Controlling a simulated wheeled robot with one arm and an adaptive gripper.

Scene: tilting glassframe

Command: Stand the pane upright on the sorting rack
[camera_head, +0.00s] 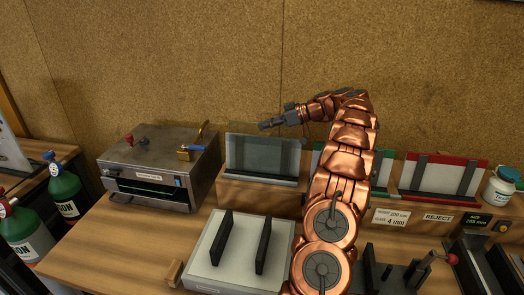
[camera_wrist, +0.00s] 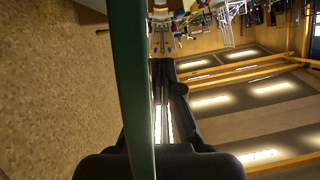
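A grey see-through pane (camera_head: 262,154) stands upright in the left bay of the sorting rack (camera_head: 262,195), with its lower edge at a grey ledge. To its right are a green-framed bay (camera_head: 384,172), partly hidden by my arm, and a red-framed bay (camera_head: 440,174). My gripper (camera_head: 266,124) points left, just above the pane's top edge in the picture. In the wrist view my gripper's fingers (camera_wrist: 163,64) look closed together. A dark green strip (camera_wrist: 138,90), apparently the pane's edge, runs close to the camera, in front of the left finger. I see no clear grip on it.
A metal box (camera_head: 160,165) with a slot stands at the left. A pale tray (camera_head: 213,268) with two black bars lies in front. A clamp fixture (camera_head: 412,272) and a small display unit (camera_head: 482,221) are at the right. A white jar (camera_head: 500,187) stands beside the rack.

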